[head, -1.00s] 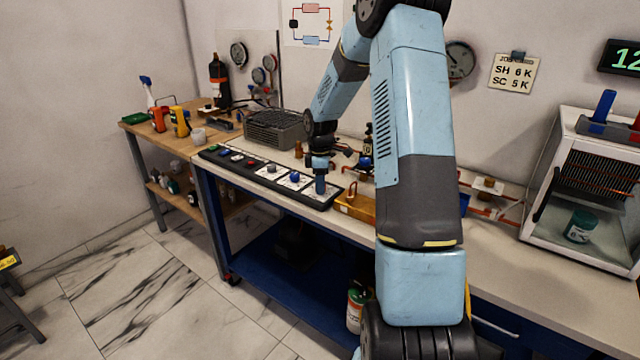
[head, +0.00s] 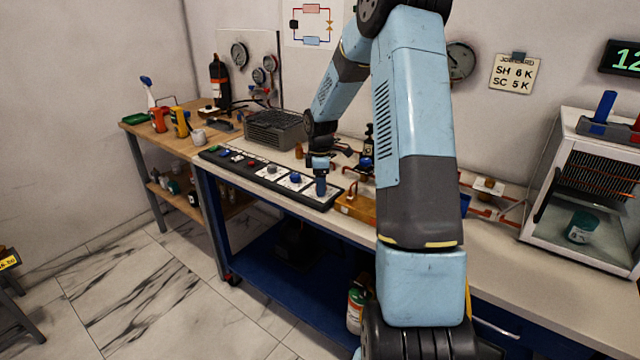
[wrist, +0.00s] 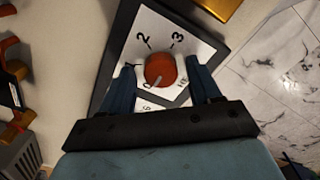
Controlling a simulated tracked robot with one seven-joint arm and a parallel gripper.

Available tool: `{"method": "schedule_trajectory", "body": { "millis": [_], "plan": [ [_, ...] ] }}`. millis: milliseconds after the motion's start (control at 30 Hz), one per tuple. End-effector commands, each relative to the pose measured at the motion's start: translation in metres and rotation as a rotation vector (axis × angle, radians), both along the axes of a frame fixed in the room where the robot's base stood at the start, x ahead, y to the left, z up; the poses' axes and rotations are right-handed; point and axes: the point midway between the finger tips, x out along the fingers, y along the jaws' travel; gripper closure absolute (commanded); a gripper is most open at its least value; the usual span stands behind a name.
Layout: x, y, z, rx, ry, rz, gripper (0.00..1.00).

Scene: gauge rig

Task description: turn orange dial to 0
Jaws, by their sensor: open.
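The orange dial (wrist: 160,70) sits on a white plate (wrist: 176,28) with a dark frame in the wrist view. The digits 2 and 3 show on the plate, and other marks are partly covered by my gripper. A pale pointer mark on the dial aims toward the lower left of that view. My gripper (wrist: 160,82) is open, with one blue finger on each side of the dial. I cannot tell whether the fingers touch it. In the head view my gripper (head: 321,187) is over the right end of the control strip (head: 247,178), and the dial is hidden there.
A blue knob (head: 295,178) and a grey knob (head: 271,169) stand on the strip left of my gripper. A brass block (head: 357,205) is close on the right. A grey finned box (head: 275,130) stands behind the strip.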

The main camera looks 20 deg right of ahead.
Motion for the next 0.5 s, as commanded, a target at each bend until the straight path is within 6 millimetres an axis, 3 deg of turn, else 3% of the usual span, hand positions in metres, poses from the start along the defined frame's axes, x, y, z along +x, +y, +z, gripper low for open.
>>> {"method": "schedule_trajectory", "body": {
  "millis": [233,500],
  "plan": [
    [0.000,0.000,0.012,0.000,-0.001,-0.001,0.37],
    [0.001,0.000,0.061,-0.001,-0.003,-0.001,0.37]
  ]
}}
